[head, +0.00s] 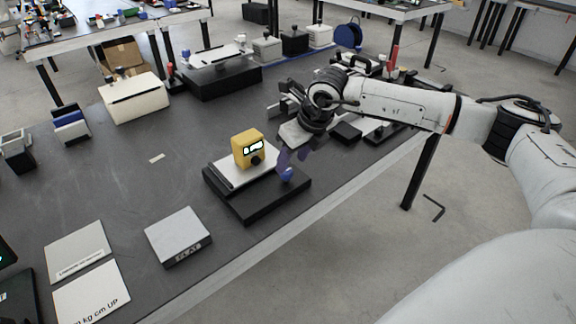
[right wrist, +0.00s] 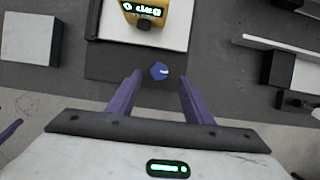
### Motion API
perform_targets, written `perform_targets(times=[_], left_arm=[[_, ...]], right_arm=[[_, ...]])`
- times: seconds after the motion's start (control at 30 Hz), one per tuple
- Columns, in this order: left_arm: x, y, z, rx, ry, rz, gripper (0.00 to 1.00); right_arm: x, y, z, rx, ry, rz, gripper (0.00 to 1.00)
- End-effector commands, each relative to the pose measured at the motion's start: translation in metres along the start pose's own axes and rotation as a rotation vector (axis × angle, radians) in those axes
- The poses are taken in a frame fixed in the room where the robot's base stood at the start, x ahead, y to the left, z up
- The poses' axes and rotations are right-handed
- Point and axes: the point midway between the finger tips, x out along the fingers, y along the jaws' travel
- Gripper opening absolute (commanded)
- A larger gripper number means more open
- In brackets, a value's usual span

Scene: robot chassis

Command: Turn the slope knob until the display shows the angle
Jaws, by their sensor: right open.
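The slope knob (head: 287,174) is small and blue, on the front right of a black base (head: 262,205) with a tilted light plate (head: 226,177). In the right wrist view the knob (right wrist: 160,71) has a light mark. A yellow level box (head: 241,152) with a lit display (head: 253,146) sits on the plate. Its digits are too small to read surely; the box also tops the right wrist view (right wrist: 176,22). My right gripper (right wrist: 160,78) is open, its purple fingers on either side of the knob, with gaps visible. My left gripper is not identifiable.
A grey block (head: 178,236) lies left of the base, with flat cards (head: 78,252) beyond it. Black and white fixtures (head: 346,128) stand right of the gripper. The table's front edge is close to the base. A purple sliver shows at the right wrist view's left edge.

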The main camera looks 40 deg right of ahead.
Motion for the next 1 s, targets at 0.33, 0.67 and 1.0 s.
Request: perform_targets(times=[0.33, 0.67, 1.0], left_arm=[[-0.003, 0.001, -0.003, 0.000, -0.001, 0.000, 0.80], [-0.003, 0.001, -0.003, 0.000, -0.001, 0.000, 0.80], [-0.003, 0.000, -0.003, 0.000, 0.000, 0.000, 0.80]], right_arm=[[0.043, 0.001, 0.000, -0.001, -0.001, 0.002, 0.46], [0.046, 0.001, 0.000, -0.001, -0.001, 0.002, 0.43], [0.045, 0.001, 0.000, -0.002, -0.002, 0.003, 0.05]])
